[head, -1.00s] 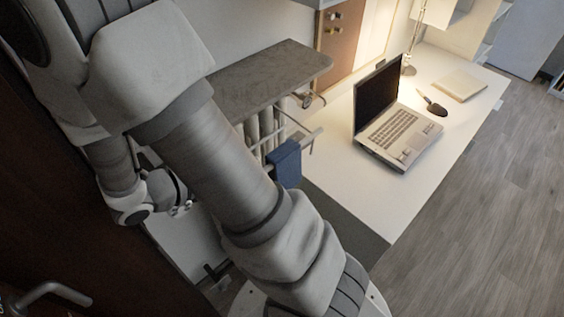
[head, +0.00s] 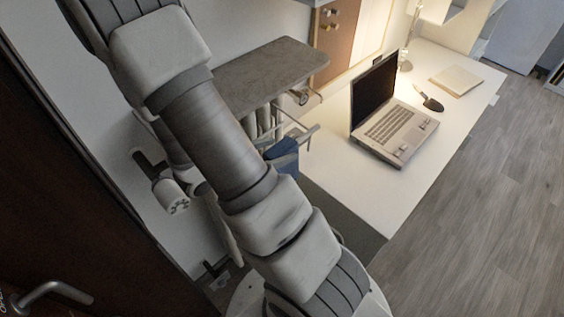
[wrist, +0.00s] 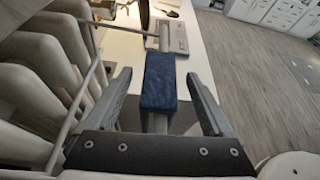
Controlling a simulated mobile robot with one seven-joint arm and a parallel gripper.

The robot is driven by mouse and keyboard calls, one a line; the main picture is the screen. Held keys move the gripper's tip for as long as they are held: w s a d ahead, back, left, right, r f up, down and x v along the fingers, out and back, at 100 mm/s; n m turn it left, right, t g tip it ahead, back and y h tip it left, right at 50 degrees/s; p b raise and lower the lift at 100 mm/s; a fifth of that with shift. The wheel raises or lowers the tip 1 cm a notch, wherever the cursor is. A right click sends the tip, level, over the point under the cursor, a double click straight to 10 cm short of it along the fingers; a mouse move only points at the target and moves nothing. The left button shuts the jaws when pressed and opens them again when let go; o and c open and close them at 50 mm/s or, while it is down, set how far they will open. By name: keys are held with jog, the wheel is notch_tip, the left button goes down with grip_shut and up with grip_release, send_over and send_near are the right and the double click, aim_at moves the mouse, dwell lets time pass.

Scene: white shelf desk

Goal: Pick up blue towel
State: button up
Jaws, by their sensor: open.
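The blue towel (wrist: 159,82) hangs over a rail in the wrist view, between the two fingers of my gripper (wrist: 152,95). My gripper is open, with a finger on each side of the towel and a gap to each. In the head view the towel (head: 284,152) hangs on the rack beside the white desk, partly hidden by my arm. My gripper's fingers are hidden behind my arm in the head view.
A grey shelf top (head: 262,75) lies above the rack. The white desk (head: 400,205) holds an open laptop (head: 385,120). Metal rails (wrist: 88,88) and pale rounded shapes (wrist: 35,95) stand close left of my gripper. Open floor (head: 480,180) lies at the right.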

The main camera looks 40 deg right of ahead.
jog(key=shift+c, duration=0.2)
grip_shut()
jog(key=shift+r, duration=0.15)
dwell(0.4)
